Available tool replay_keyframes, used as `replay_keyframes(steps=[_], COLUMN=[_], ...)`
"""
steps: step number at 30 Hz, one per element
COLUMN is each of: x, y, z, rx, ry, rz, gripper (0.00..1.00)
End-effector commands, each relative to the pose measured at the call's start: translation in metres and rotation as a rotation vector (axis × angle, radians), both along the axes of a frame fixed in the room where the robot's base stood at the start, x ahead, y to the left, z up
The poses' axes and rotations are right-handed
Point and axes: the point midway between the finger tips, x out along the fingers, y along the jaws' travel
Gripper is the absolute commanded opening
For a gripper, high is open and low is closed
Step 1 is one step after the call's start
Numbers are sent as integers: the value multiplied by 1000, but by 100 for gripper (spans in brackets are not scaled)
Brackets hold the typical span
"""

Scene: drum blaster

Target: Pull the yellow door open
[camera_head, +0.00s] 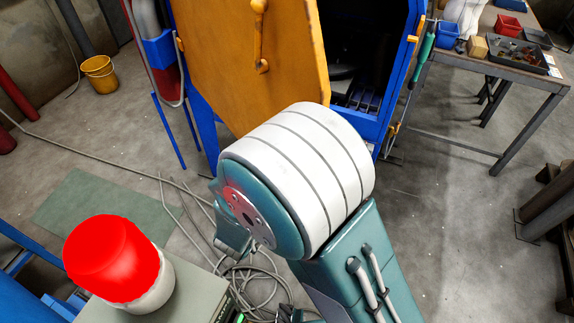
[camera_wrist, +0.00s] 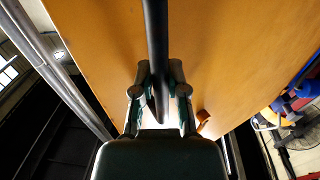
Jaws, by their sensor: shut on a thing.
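The yellow door (camera_head: 215,45) is an orange-yellow panel on the blue cabinet (camera_head: 399,95), standing ajar with the dark inside showing to its right. A yellow handle (camera_head: 259,38) runs upright on its face. In the wrist view the yellow door (camera_wrist: 215,55) fills the middle behind my gripper (camera_wrist: 160,92). My gripper's fingers are shut on a dark bar (camera_wrist: 156,35) that runs down between them. I cannot tell whether this bar is part of the door. In the head view my gripper is not seen.
A red-topped beacon (camera_head: 108,258) stands at lower left. Loose cables (camera_head: 255,285) lie on the floor. A workbench (camera_head: 545,82) with bins stands at the right, and a yellow bucket (camera_head: 99,73) at the far left. The floor (camera_head: 450,215) at right is clear.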

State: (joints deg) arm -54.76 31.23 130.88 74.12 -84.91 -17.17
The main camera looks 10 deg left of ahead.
Motion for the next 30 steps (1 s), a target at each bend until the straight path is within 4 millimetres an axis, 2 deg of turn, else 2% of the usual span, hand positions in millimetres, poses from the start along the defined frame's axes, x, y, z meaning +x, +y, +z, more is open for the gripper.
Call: replay_keyframes(steps=[7, 8, 9, 10, 23, 26, 30], x=[1, 1, 1, 1, 1, 1, 1], y=[2, 2, 2, 2, -1, 0, 0], z=[2, 2, 2, 2, 5, 15, 39], rx=[3, 3, 3, 3, 4, 6, 9], ry=[-5, -5, -5, -5, -3, -4, -5], rz=[5, 5, 5, 5, 1, 1, 1], gripper=[0, 23, 41, 54, 54, 54, 54])
